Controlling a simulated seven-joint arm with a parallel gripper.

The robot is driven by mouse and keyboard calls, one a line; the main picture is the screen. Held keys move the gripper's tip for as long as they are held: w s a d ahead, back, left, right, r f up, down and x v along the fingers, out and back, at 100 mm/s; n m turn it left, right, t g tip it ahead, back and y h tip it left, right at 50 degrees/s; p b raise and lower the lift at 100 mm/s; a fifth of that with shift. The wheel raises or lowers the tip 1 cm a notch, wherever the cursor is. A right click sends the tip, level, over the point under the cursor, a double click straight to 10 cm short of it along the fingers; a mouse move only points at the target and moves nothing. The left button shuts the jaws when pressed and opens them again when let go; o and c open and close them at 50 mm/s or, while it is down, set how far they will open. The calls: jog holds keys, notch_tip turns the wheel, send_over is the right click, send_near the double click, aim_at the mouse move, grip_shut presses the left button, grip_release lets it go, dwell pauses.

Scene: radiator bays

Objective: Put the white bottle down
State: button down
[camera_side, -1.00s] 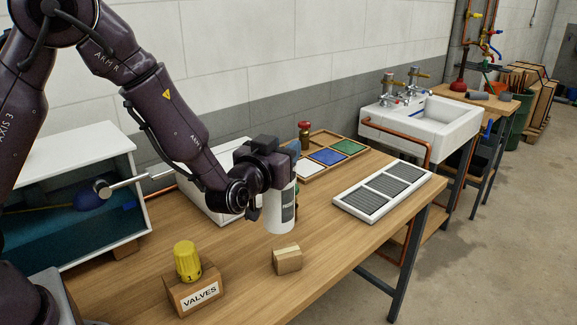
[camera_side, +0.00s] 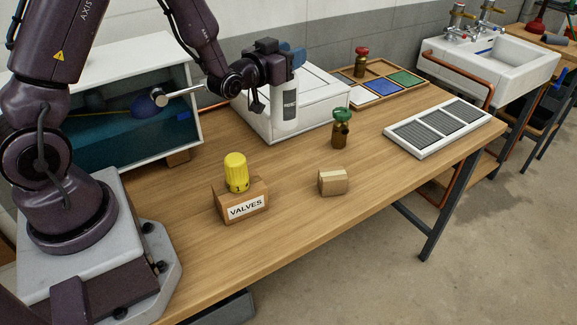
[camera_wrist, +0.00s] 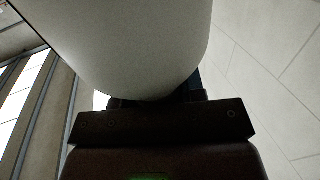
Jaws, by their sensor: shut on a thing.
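The white bottle (camera_side: 284,112) is upright, with a dark label on its side. My gripper (camera_side: 284,82) is shut on its upper part. A blue piece shows beside the gripper at the bottle's top. In the side view the bottle overlaps the front of a white box (camera_side: 318,92); I cannot tell whether its base touches anything. In the wrist view the pale bottle (camera_wrist: 140,40) fills the upper middle, above the dark gripper (camera_wrist: 155,105); its base is out of sight there.
A green-topped brown valve (camera_side: 340,132) stands right of the bottle. A cardboard block (camera_side: 333,182), a yellow knob (camera_side: 236,172) on a VALVES block (camera_side: 243,205), a slatted white panel (camera_side: 440,128) and a tray with coloured sections (camera_side: 352,99) share the bench (camera_side: 300,235). The front middle is clear.

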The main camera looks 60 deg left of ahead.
jog(key=shift+s+d+f+m+h, duration=0.2)
jog(key=shift+m+h, duration=0.3)
jog(key=shift+h, duration=0.2)
jog(key=d+m+h, duration=0.1)
jog(key=d+h, duration=0.1)
jog(key=shift+d+f+m+t+h, duration=0.2)
jog(key=shift+m+t+h, duration=0.1)
jog(key=shift+m+h, duration=0.1)
send_over(297, 106)
jog(key=f, duration=0.4)
jog(key=shift+s+f, duration=0.2)
jog(key=shift+f, duration=2.9)
jog(key=c, duration=0.7)
grip_release()
